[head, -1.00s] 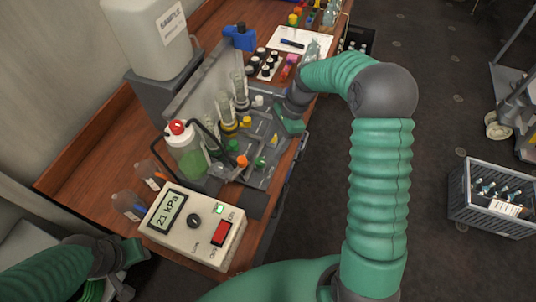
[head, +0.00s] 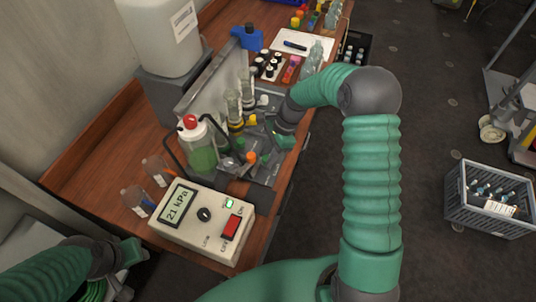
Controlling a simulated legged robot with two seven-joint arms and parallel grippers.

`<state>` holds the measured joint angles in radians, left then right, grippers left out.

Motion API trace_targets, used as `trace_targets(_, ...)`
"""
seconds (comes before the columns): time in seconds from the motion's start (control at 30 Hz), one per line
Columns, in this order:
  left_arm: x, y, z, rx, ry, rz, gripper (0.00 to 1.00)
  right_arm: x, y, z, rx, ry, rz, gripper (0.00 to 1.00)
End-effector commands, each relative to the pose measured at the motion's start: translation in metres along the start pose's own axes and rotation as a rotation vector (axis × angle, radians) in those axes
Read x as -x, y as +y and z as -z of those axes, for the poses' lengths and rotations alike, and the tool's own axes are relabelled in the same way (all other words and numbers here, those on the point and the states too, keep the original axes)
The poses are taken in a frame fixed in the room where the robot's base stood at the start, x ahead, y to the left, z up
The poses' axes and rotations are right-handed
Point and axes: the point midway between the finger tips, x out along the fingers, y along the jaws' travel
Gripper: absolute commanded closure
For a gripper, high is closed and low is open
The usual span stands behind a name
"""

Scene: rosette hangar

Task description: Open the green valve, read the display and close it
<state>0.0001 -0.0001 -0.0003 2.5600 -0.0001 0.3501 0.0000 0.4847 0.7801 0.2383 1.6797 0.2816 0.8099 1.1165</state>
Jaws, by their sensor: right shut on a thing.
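The display (head: 178,203) is on a beige meter box (head: 185,232) at the bench's front and reads 21 kPa. The box has a black knob, a red switch and a lit green lamp. My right gripper (head: 283,141) is at the right edge of the grey glassware rack (head: 263,180), shut on the green valve; its jaws hide most of the grip. A small green knob (head: 265,160) shows just left of and below it, beside an orange knob (head: 252,157). My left gripper (head: 136,251) is low at the left, empty beside the bench; its jaw opening is unclear.
A red-capped bottle of green liquid (head: 201,155) stands between rack and meter. A large white container (head: 160,38) is behind. A grey crate (head: 490,198) stands on the open floor at right.

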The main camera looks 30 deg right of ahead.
Motion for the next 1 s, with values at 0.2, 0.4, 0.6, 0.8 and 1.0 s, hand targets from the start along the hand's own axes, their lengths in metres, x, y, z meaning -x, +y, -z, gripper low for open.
trace_targets(0.2, 0.0, 0.0, 0.0, 0.0, 0.0, 0.0, 0.64, 0.0, -0.001, -0.003, 0.003, -0.018, -0.002, 1.0)
trace_targets(0.4, 0.0, 0.0, 0.0, -0.001, 0.0, 0.0, 0.64, 0.001, -0.001, 0.0, 0.001, -0.014, 0.0, 1.0)
trace_targets(0.6, 0.002, 0.0, 0.0, 0.0, 0.0, 0.0, 0.64, 0.002, -0.002, 0.002, 0.011, -0.009, -0.003, 1.0)
trace_targets(0.8, 0.007, 0.0, 0.002, 0.0, 0.0, 0.0, 0.64, 0.003, -0.003, 0.003, 0.069, -0.008, -0.026, 1.0)
trace_targets(1.0, 0.017, 0.0, 0.004, 0.0, 0.0, 0.0, 0.64, 0.004, -0.004, 0.003, 0.193, -0.006, -0.075, 1.0)
